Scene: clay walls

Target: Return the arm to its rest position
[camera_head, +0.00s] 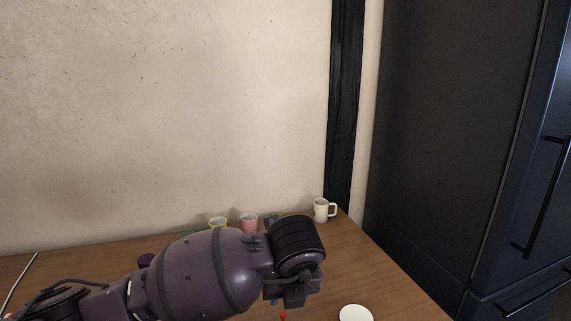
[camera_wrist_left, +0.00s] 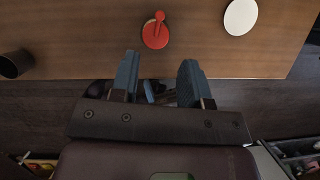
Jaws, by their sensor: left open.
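My left arm comes in from the left across the table in the head view, with its wrist bent downward. My left gripper (camera_wrist_left: 158,68) shows in the left wrist view with its two blue-grey fingers apart and nothing between them. It is near the table's edge, where the fingertips overlap the wood in the picture. A round red thing with a handle-like upright part (camera_wrist_left: 155,32) is on the table just beyond the fingertips. In the head view the gripper is mostly hidden under the wrist. My right gripper is not in view.
The wooden table (camera_head: 385,290) also holds a white disc (camera_head: 355,314), a cream mug (camera_head: 321,211), a pink cup (camera_head: 249,221), a yellow-rimmed cup (camera_head: 218,222) and a dark cup (camera_wrist_left: 14,64). A clay wall (camera_head: 160,110) stands behind. A dark fridge (camera_head: 460,130) is at right.

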